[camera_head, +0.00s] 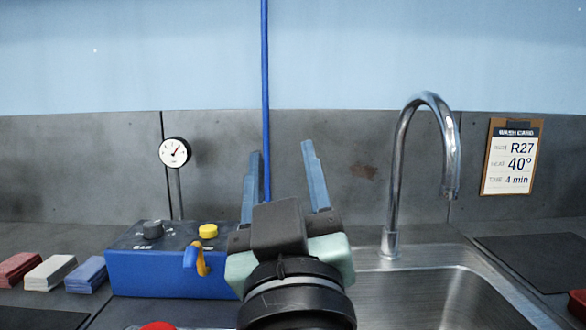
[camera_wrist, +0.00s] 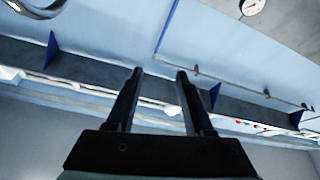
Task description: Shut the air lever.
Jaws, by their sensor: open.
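The lever does not show there.
A blue pipe (camera_head: 265,80) rises behind my gripper. A gauge (camera_head: 174,152) stands behind the box. A tap (camera_head: 400,150) and a sink (camera_head: 440,290) are right. Coloured stacks (camera_head: 50,272) lie left.

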